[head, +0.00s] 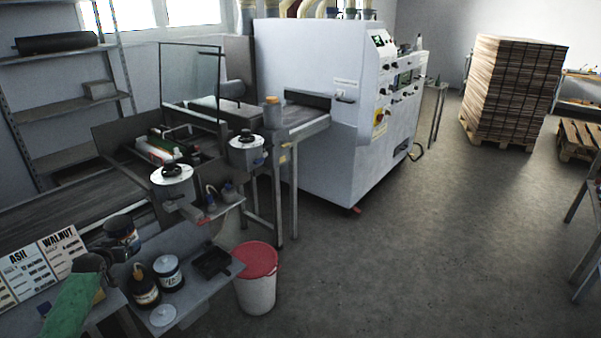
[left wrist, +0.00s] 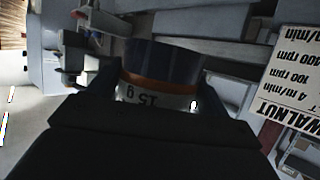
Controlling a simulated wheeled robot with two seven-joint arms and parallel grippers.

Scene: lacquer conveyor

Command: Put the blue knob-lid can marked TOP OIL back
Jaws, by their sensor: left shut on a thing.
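My left gripper (head: 108,250) is shut on a dark blue can (head: 122,230) above the left part of the small grey side shelf. In the left wrist view the same can (left wrist: 165,62) sits between the fingers, with an orange band and a white label upside down in the picture. I cannot read TOP OIL on it, and its knob is not clear. Two other dark cans stand on the shelf, one with a brownish top (head: 146,294) and one with a white label (head: 168,273). My right gripper is not in view.
The side shelf (head: 205,292) also holds a black tray (head: 211,262) and a white disc (head: 163,316). ASH and WALNUT cards (head: 42,262) stand at left. A red-topped bucket (head: 257,280) is on the floor. Two roller-side pots (head: 172,185) (head: 245,152) stand above.

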